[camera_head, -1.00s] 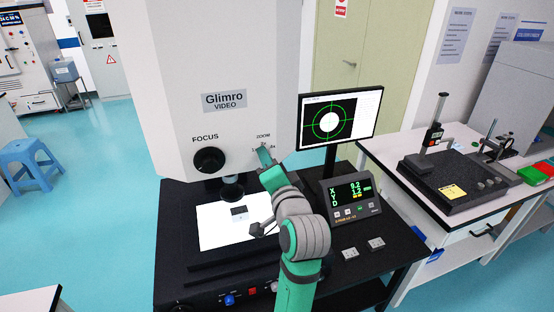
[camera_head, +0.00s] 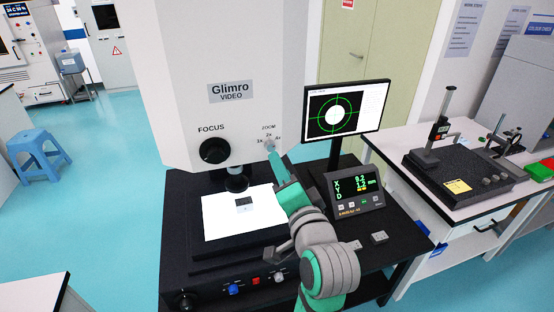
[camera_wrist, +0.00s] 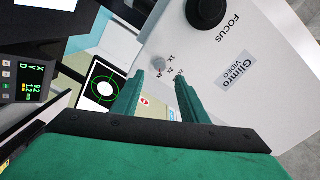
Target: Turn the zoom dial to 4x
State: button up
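The zoom dial (camera_wrist: 158,61) is a small grey knob on the white front of the Glimro video machine, with 1x, 2x and 4x marks around it. In the head view the dial (camera_head: 268,145) sits just above my fingertips, to the right of the focus knob. Its pointer is too small to read. My green gripper (camera_wrist: 167,75) is open and empty in the wrist view, with a gap between its two fingers. The dial lies just past the left fingertip, apparently not gripped. In the head view my gripper (camera_head: 274,156) points up at the dial.
The large black focus knob (camera_head: 214,151) is left of the dial. A monitor (camera_head: 345,110) with a green crosshair and a readout box (camera_head: 354,192) stand to the right. The lit white stage (camera_head: 240,212) lies below, under the lens.

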jog(key=shift+v, duration=1.2)
jog(key=shift+d, duration=0.15)
jog(key=s+d+f+n+h, duration=0.15)
jog(key=s+f, duration=0.45)
jog(key=f, duration=0.7)
jog(key=s+f+n+h, duration=0.1)
jog(key=s+f+h, duration=0.3)
jog(key=f, duration=0.9)
jog(key=s+f+n, duration=0.2)
jog(key=s, duration=0.7)
jog(key=s+a+f+n+g, duration=0.1)
jog(key=s+f+n, duration=0.1)
jog(key=s, duration=0.7)
jog(key=s+a+f+n, duration=0.1)
jog(key=s+f+n, duration=0.2)
jog(key=s, duration=0.7)
jog(key=shift+a+f, duration=0.25)
jog(key=shift+f, duration=0.25)
jog(key=shift+c, duration=0.4)
